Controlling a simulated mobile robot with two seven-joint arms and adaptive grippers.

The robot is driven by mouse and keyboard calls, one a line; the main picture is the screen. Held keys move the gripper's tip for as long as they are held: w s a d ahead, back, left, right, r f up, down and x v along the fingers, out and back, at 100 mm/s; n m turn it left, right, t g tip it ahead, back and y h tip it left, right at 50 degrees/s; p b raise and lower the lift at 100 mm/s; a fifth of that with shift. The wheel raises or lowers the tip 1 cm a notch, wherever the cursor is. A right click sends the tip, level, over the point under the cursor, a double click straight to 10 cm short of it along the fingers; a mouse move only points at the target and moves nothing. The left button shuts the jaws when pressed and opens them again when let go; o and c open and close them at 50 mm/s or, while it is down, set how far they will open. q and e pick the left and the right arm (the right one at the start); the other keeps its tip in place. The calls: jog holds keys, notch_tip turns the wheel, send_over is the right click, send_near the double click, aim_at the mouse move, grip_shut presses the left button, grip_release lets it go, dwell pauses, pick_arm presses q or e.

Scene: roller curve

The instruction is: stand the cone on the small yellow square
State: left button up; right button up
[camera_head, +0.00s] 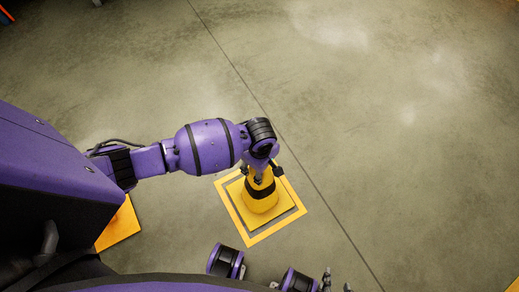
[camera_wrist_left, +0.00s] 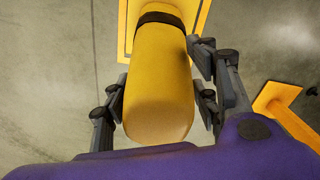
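The yellow cone (camera_head: 262,203) with a dark band is upright, its square base within the small yellow square outline (camera_head: 228,212) on the floor in the head view. I cannot tell exactly whether the base touches the floor. My left gripper (camera_head: 261,171) is above it with its fingers spread on either side of the cone's top, which it partly hides. In the left wrist view the cone (camera_wrist_left: 160,80) lies between the open fingers, with narrow gaps. My right gripper (camera_head: 337,284) shows only partly at the head view's bottom edge, apart from the cone.
Another yellow floor patch (camera_head: 119,226) lies at the left, partly hidden by my body. A yellow marking (camera_head: 513,286) shows at the bottom right corner. A dark floor seam runs past the square. The grey floor (camera_head: 400,130) to the right is clear.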

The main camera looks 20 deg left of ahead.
pick_arm(q)
jog(key=shift+o, duration=0.6)
notch_tip(320, 180, up, 12)
jog(key=p, duration=0.3)
jog(key=shift+r, duration=0.1)
jog(key=shift+s, duration=0.1)
